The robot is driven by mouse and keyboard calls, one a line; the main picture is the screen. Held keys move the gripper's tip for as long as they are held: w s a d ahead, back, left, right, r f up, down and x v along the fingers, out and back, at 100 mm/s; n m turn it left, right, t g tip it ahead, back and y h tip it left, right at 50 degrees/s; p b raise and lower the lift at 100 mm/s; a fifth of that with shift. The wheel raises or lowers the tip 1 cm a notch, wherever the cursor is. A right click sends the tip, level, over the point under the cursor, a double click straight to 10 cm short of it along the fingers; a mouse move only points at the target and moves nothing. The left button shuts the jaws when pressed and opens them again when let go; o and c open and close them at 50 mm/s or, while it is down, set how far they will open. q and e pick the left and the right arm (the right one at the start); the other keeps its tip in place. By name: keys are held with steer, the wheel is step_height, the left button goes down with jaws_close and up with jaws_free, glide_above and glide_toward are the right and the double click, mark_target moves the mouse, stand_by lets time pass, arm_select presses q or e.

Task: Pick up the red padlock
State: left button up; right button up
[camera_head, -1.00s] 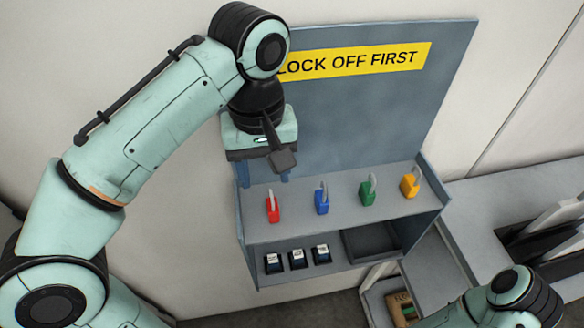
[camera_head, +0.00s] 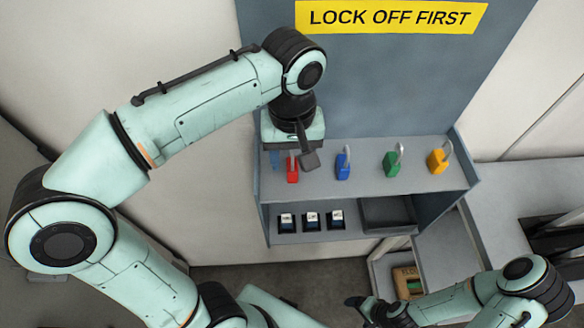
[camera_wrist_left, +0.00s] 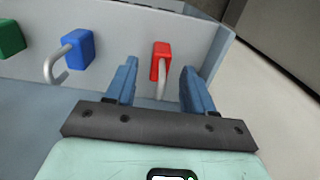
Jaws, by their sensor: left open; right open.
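The red padlock (camera_head: 292,174) stands upright on the upper shelf, at the left end of the row of padlocks. My left gripper (camera_head: 287,163) is open above and around it, partly hidden by its wrist and camera mount in the head view. In the left wrist view the red padlock (camera_wrist_left: 161,56) shows between the two blue fingers of the left gripper (camera_wrist_left: 159,68). Its shackle points toward the gripper, and a gap shows on each side. My right forearm and dark wrist are at the bottom right of the head view; its gripper fingers are not seen.
Blue (camera_head: 343,165), green (camera_head: 391,164) and yellow (camera_head: 437,162) padlocks stand to the right on the shelf (camera_head: 365,182). Below are several small labelled black items (camera_head: 311,221) and an empty tray (camera_head: 388,212). A back panel with a yellow sign (camera_head: 390,17) rises behind.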

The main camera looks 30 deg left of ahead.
mark_target(293, 177)
arm_select(q)
steer(key=shift+f, duration=1.5)
jaws_close()
steer(key=shift+r, duration=0.1)
